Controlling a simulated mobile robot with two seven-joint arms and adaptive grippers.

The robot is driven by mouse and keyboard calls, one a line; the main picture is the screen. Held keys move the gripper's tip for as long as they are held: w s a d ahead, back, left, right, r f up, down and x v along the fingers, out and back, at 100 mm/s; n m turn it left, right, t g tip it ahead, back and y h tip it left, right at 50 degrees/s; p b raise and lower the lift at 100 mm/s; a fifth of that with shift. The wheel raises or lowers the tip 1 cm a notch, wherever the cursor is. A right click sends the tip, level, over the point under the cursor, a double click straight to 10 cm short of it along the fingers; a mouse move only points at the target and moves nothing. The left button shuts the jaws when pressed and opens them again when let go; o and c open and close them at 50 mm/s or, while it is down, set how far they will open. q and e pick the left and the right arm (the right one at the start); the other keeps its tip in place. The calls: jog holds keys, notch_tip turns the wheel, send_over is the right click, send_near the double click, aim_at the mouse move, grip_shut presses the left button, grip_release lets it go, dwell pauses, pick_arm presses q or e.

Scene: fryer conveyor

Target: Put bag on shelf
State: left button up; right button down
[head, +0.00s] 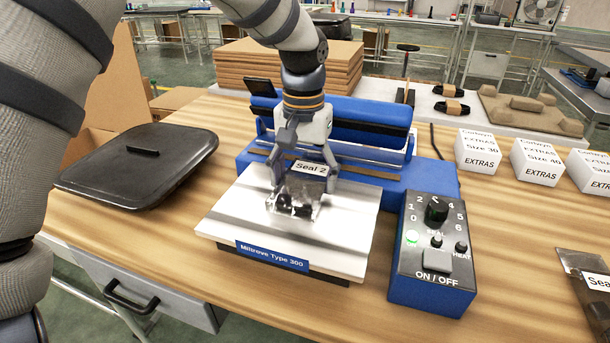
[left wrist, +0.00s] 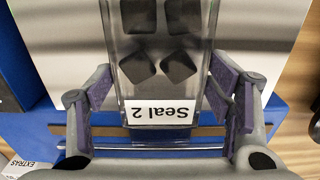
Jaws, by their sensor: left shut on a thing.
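A clear bag (head: 298,202) with dark pieces and a white "Seal 2" label is between the fingers of my left gripper (head: 303,180). The gripper is shut on it, over the steel plate of the blue sealer (head: 345,115). In the left wrist view the bag (left wrist: 163,113) sits between the two finger pads, label end towards the gripper, with several dark blocks inside. I cannot tell whether the bag touches the plate. A pale raised surface (head: 420,118) lies behind the sealer; I cannot tell if this is the shelf. My right gripper is not in view.
A blue control box (head: 435,255) with a lit green button stands right of the plate. White "EXTRAS" boxes (head: 537,162) stand farther right. Another labelled bag (head: 590,290) lies at the right edge. A black lid (head: 140,165) lies at left, and stacked cardboard (head: 290,65) stands behind.

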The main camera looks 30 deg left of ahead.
aim_at(304, 181)
pick_arm(q)
jog(key=shift+f, duration=0.1)
jog(key=o, duration=1.2)
jog(key=shift+c, duration=0.2)
notch_tip(304, 181, up, 12)
